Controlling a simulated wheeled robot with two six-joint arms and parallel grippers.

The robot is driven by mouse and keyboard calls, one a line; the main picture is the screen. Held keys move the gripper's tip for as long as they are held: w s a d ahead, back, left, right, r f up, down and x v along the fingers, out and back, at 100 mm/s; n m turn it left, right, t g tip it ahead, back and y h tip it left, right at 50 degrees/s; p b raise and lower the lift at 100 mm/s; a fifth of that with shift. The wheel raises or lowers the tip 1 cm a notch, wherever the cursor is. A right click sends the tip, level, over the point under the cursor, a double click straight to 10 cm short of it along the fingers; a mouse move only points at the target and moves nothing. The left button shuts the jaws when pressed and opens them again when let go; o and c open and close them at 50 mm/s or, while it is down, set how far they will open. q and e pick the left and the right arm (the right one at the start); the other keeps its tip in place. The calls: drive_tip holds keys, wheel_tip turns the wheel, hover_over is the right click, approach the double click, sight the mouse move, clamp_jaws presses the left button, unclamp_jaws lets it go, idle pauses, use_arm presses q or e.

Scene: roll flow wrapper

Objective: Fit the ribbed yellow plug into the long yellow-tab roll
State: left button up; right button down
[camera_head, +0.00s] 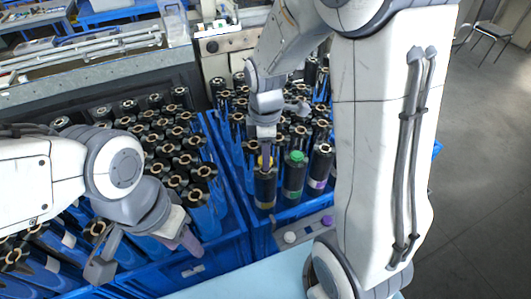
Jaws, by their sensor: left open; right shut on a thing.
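The long roll with a yellow tab (265,188) stands upright in the front row of the right-hand blue crate. My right gripper (265,147) points down over its top, shut on the yellow plug (265,162). The plug is at the roll's upper end; its ribs are too small to see, and I cannot tell how deep it sits in the bore. My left gripper (146,258) is open and empty, low over the front of the left-hand crate.
A roll with a green plug (294,158) and a purple-tab roll (320,168) stand close on the right. A grey tray in front holds a white plug (290,237) and a purple plug (327,220). Many black rolls fill both blue crates (232,168).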

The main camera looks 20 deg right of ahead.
drive_tip(key=shift+f+b, duration=0.9)
drive_tip(key=shift+f, duration=0.3)
idle(0.4)
drive_tip(key=c, duration=0.7)
unclamp_jaws()
wheel_tip(320, 180, up, 11)
drive_tip(key=p, duration=1)
